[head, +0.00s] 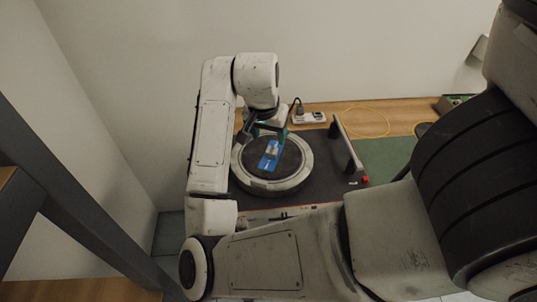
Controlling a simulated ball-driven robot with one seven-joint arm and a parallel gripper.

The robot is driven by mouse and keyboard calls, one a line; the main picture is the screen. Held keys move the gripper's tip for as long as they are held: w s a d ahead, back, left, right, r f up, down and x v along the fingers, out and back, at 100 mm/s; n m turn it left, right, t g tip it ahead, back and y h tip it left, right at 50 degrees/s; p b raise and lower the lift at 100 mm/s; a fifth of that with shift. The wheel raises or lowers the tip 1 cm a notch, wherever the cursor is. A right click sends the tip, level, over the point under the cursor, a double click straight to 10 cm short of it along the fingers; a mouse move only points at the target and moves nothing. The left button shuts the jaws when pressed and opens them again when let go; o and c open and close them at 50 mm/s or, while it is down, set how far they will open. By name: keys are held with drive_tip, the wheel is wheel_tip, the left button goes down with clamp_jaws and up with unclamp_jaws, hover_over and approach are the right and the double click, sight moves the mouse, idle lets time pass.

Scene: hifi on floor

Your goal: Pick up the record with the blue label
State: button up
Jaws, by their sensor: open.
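A round disc with a dark middle (290,172) and a thick pale grey rim lies flat on a dark grey surface in the middle of the head view. A blue patch (269,162) with a lighter part on it is at its centre; this looks like the record with the blue label. My gripper (269,132) has teal fingers and is over the far side of the disc, just beyond the blue patch. It is open, with nothing visible between the fingers. My wrist hides part of the disc's far left edge. I cannot tell the height of the fingertips above it.
A dark bar (345,146) stands right of the disc, with a small red part (365,180) near its foot. A white power strip (308,118) and a yellow cable (368,122) lie behind on wood. A wall closes the back. Green floor (385,158) lies to the right.

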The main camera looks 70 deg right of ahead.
sight(272, 150)
drive_tip(key=x, duration=0.4)
drive_tip(key=shift+d+p+x, duration=0.2)
drive_tip(key=shift+p+x, duration=0.3)
drive_tip(key=shift+x, duration=2.05)
drive_tip(key=shift+w, duration=0.1)
drive_tip(key=shift+c, duration=0.4)
drive_tip(key=shift+r, duration=0.1)
drive_tip(key=c, duration=1.1)
drive_tip(key=shift+r, duration=0.1)
